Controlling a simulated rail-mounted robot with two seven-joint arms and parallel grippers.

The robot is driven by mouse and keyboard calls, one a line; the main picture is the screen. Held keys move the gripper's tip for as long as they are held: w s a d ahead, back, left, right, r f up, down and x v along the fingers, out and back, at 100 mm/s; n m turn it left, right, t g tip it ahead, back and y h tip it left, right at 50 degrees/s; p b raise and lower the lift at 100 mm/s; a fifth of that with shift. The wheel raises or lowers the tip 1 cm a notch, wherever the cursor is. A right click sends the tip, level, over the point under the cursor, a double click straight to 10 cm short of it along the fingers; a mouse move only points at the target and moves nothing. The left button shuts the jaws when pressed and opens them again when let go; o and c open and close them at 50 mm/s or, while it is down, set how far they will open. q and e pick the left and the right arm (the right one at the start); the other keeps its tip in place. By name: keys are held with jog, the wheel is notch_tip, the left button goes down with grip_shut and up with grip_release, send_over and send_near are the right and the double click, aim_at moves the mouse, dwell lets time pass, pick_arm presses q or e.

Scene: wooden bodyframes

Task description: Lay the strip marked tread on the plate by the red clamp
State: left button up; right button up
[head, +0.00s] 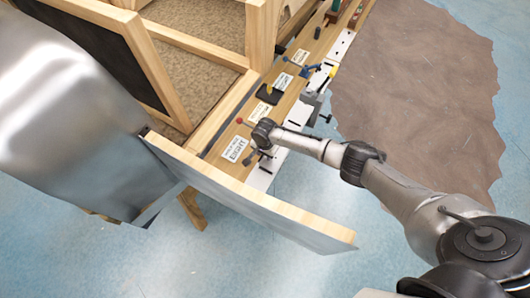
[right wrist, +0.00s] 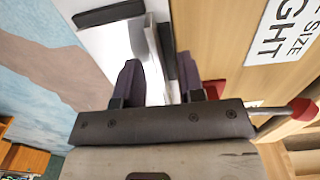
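My right gripper (head: 264,150) is low over the near end of the bench. In the right wrist view, its dark fingers (right wrist: 155,88) stand apart over white pieces (right wrist: 110,45); no firm hold shows. White plates with dark slots (head: 292,125) line the bench's right edge. A small red knob on a rod (head: 239,121) stands beside the gripper; a red knob also shows in the right wrist view (right wrist: 303,108). I cannot tell which clamp is the red clamp. No label clearly reads tread. My left gripper is not in view.
The wooden bench (head: 225,165) carries several labels, a black block (head: 270,94), a blue clamp (head: 312,71) and a yellow-handled tool (head: 332,72). A wooden frame (head: 200,50) stands left. A wood-edged panel (head: 250,200) crosses in front. A brown mat (head: 420,90) lies right.

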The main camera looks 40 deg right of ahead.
jog(key=shift+r, duration=0.55)
notch_tip(320, 180, up, 13)
jog(key=p, duration=0.3)
jog(key=shift+f, duration=0.15)
